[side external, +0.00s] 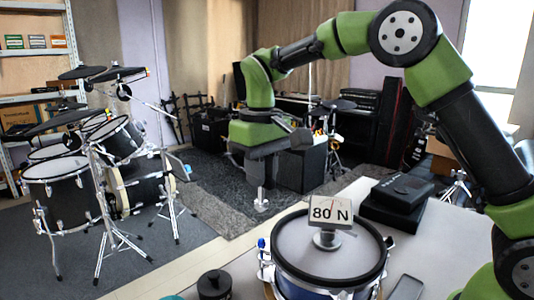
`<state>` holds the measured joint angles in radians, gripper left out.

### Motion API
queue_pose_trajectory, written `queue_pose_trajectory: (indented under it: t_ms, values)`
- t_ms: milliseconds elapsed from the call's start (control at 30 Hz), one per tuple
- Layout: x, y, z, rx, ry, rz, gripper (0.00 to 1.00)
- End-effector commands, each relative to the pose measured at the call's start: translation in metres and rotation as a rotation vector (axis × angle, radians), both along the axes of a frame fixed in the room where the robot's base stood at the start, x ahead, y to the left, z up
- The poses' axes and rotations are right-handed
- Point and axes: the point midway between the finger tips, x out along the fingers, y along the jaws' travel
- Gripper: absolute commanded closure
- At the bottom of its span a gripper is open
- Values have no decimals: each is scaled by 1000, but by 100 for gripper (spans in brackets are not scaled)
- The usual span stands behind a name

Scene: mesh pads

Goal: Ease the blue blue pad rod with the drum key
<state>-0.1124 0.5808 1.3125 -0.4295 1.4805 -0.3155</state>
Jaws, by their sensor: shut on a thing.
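A round mesh pad (325,243) with a black rim and blue shell sits on the table at the lower middle. A rod with a blue top (262,244) stands at the pad's left edge. My gripper (262,183) hangs above and beyond that rod, pointing down. It is shut on a small silver drum key (262,200), whose lower end shows below the fingers. The key appears apart from the rod and the pad. The grip itself is too small to see well.
A gauge reading 80 N (330,212) stands on the mesh pad. Black boxes (397,199) lie behind the pad on the right. A dark round knob-topped object (214,285) is at the front left. A drum kit (90,180) stands on the floor at left.

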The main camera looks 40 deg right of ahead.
Motion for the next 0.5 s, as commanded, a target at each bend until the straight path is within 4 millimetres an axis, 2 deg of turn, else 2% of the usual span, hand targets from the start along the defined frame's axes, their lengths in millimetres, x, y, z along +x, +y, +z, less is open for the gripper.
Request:
queue_pose_trajectory:
  t_ms: [133, 500]
  values:
    - [0, 0, -8, 0, 0, 0, 100]
    - [0, 0, -9, 1, -2, 0, 100]
